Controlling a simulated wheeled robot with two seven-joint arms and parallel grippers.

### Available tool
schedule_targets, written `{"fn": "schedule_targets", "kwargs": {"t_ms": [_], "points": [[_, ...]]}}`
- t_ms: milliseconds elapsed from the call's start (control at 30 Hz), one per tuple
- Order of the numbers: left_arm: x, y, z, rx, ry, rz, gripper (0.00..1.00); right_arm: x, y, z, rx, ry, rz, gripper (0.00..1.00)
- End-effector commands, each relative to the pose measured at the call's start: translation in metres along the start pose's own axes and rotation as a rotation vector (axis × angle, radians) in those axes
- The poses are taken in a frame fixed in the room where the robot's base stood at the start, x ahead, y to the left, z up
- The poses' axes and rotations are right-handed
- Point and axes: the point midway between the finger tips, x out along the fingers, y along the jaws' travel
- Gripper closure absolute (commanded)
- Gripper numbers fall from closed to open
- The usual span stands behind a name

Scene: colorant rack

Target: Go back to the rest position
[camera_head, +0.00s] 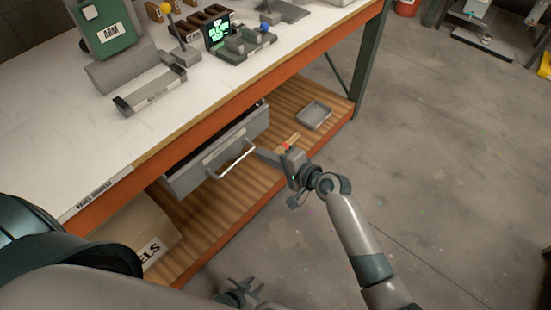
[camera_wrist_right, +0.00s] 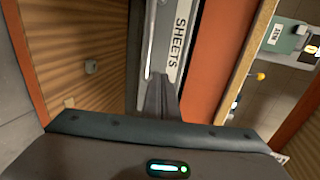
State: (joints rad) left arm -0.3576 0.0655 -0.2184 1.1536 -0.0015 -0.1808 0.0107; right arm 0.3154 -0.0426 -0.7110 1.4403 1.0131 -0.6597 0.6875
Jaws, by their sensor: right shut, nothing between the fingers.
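My right gripper (camera_head: 260,154) is beside the handle end of a grey drawer (camera_head: 205,165) under the workbench. In the right wrist view its fingers (camera_wrist_right: 163,84) are together with nothing between them, pointing toward the drawer front labelled SHEETS (camera_wrist_right: 181,40). The drawer's pale bar handle (camera_head: 235,161) shows just left of the fingers; I cannot tell whether they touch it. The drawer stands pulled out from the bench. My left gripper (camera_head: 240,290) is low at the bottom edge of the head view, apart from the drawer; its finger gap is unclear.
The white workbench top (camera_head: 50,120) with orange edge carries a green ARM box (camera_head: 108,35) and several fixtures. A small grey tray (camera_head: 314,116) lies on the wooden lower shelf, and a cardboard box (camera_head: 125,222) stands at its near end.

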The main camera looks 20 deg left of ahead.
Motion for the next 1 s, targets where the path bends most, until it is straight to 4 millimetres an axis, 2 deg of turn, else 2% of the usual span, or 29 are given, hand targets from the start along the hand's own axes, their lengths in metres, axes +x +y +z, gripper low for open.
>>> {"fn": "schedule_targets", "kwargs": {"t_ms": [200,767,867,967,1000], "points": [[-0.002,0.004,-0.005,0.002,0.028,0.005,0.72,-0.003,-0.002,0.000,0.001,0.001,0.001,1.00],[-0.002,0.004,-0.004,0.001,0.028,0.004,0.72,-0.004,-0.001,-0.001,0.000,0.002,0.002,1.00],[-0.002,0.004,-0.004,0.001,0.028,0.004,0.72,-0.005,0.006,-0.002,-0.004,0.013,0.009,1.00],[-0.002,0.003,-0.004,0.001,0.028,0.004,0.72,-0.009,0.024,-0.008,-0.017,0.043,0.028,1.00],[-0.002,0.003,-0.004,0.001,0.028,0.004,0.72,-0.011,0.035,-0.010,-0.027,0.061,0.042,1.00]]}}
